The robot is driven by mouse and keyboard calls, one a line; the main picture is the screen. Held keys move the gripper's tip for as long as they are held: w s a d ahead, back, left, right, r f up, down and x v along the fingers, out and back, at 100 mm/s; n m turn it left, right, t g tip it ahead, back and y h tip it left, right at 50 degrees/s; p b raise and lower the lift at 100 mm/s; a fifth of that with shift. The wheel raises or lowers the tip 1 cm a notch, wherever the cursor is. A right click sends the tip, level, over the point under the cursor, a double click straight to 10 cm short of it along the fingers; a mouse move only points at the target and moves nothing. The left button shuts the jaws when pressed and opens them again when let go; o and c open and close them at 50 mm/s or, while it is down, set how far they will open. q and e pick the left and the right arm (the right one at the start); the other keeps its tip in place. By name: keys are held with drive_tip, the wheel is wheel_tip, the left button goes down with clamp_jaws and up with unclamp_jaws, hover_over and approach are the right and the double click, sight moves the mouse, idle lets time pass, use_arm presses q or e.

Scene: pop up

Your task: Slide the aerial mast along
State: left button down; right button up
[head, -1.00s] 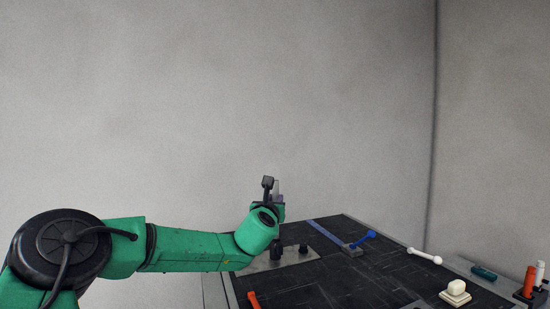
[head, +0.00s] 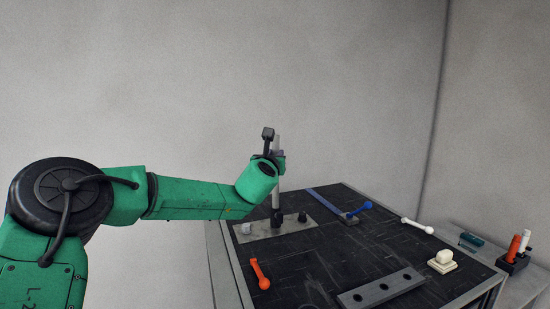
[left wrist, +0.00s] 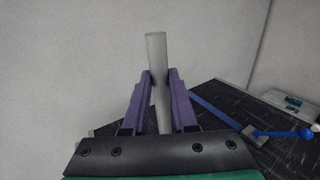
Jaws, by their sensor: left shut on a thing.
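The aerial mast is a pale grey rod (head: 276,182). It stands nearly upright above a black collar (head: 277,219) on a grey plate at the back left of the dark table top. My left gripper (head: 279,156) is shut on the mast, well above the plate. In the left wrist view the mast (left wrist: 156,50) sticks up between the two purple fingers (left wrist: 160,82) of that gripper. Whether the mast's foot sits inside the collar cannot be told. My right gripper is not in view.
Beside the collar are another black knob (head: 302,217) and a pale knob (head: 246,229). A blue lever (head: 357,210) sits by a blue strip. An orange handle (head: 260,273), a white handle (head: 417,225), a cream button (head: 443,261) and a grey bar with holes (head: 382,288) spread over the table.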

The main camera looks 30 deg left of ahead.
use_arm(q)
wheel_tip(320, 180, up, 7)
drive_tip(key=p, duration=0.3)
drive_tip(key=c, duration=0.6)
unclamp_jaws()
drive_tip(key=shift+s+d, duration=0.1)
drive_tip(key=shift+s, duration=0.15)
